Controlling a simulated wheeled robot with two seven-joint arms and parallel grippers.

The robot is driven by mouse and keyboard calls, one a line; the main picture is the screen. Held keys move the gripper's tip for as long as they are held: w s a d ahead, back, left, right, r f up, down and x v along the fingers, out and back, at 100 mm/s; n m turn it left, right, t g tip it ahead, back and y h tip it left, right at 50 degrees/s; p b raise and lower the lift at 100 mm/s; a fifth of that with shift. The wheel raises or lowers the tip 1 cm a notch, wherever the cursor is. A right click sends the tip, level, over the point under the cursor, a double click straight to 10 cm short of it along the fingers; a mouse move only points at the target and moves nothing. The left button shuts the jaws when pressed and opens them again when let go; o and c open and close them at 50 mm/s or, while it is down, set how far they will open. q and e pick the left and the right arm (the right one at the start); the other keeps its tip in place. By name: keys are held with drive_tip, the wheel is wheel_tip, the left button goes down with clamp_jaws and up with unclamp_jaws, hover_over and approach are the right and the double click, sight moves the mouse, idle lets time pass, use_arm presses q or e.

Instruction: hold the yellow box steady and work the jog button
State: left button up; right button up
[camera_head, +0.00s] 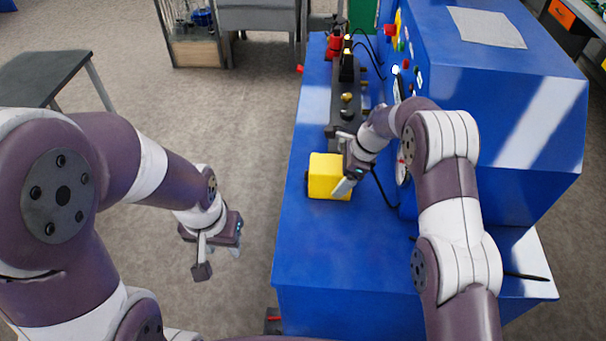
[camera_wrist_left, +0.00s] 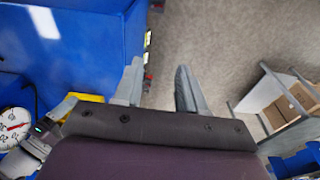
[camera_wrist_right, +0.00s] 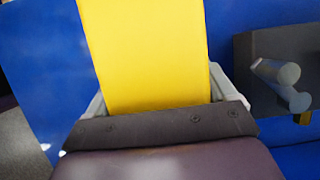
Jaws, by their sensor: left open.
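The yellow box (camera_head: 326,177) sits on the blue bench top, at the near end of a dark rail. My right gripper (camera_head: 348,162) is at its right side; in the right wrist view its fingers (camera_wrist_right: 160,95) lie along both sides of the yellow box (camera_wrist_right: 150,50) and seem closed on it. A small dark part shows at the box's left side; I cannot tell whether it is the jog button. My left gripper (camera_head: 218,262) is open and empty, off the bench to the left. Its spread fingers show in the left wrist view (camera_wrist_left: 160,88).
The blue machine (camera_head: 500,110) with several coloured buttons and a dial (camera_head: 403,168) stands along the right of the bench (camera_head: 330,260). The dark rail (camera_head: 343,115) carries several black and brass parts. Open floor (camera_head: 230,130) lies left of the bench. A grey table (camera_head: 45,75) stands further left.

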idle(0.4)
use_arm(q)
clamp_jaws()
idle(1.5)
